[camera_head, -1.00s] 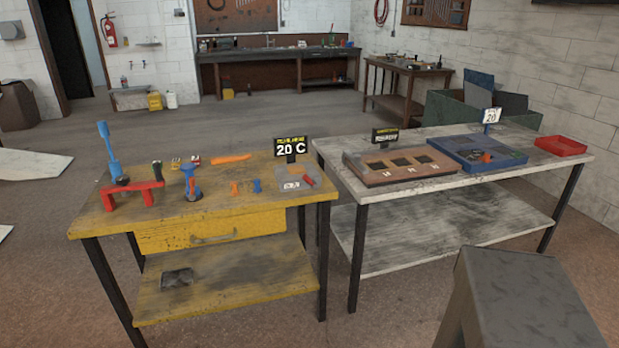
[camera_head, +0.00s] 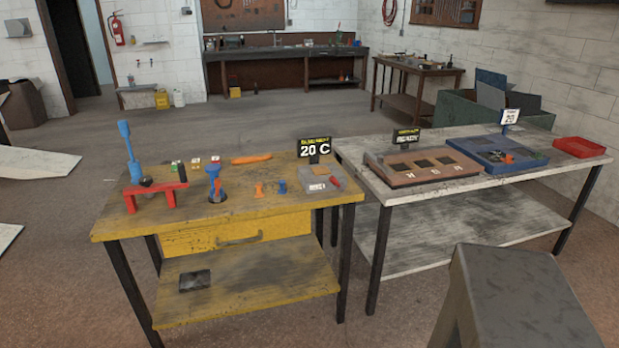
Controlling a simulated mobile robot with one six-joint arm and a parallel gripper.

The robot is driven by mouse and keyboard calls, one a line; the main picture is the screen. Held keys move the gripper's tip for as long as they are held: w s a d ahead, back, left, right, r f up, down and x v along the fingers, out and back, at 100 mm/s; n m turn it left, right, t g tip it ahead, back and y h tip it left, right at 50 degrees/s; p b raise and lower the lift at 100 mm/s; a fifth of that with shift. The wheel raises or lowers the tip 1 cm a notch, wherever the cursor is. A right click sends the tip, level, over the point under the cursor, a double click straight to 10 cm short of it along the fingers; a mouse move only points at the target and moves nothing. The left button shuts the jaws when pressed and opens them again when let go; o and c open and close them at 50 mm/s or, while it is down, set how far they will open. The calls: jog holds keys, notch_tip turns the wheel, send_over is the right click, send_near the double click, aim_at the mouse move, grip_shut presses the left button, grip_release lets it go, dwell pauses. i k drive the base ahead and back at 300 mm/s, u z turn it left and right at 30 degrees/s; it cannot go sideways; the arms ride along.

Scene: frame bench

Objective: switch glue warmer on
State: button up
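A small grey box with a red lever or switch (camera_head: 336,183) on its right side sits at the right end of the yellow bench (camera_head: 215,227); it looks like the glue warmer (camera_head: 314,187). A black sign (camera_head: 314,149) behind it reads "20 C", with a yellow line above too small to read surely. I cannot tell the switch's exact position from here. My gripper is not in view. A grey block-like shape at the bottom right covers part of the floor.
A white bench (camera_head: 450,232) to the right carries a brown fixture (camera_head: 421,166), blue tray (camera_head: 497,154) and red tray (camera_head: 580,147).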

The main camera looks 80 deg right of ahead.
aim_at(338, 184)
jog(key=z, duration=0.35)
jog(key=i, duration=0.25)
jog(key=z, duration=0.55)
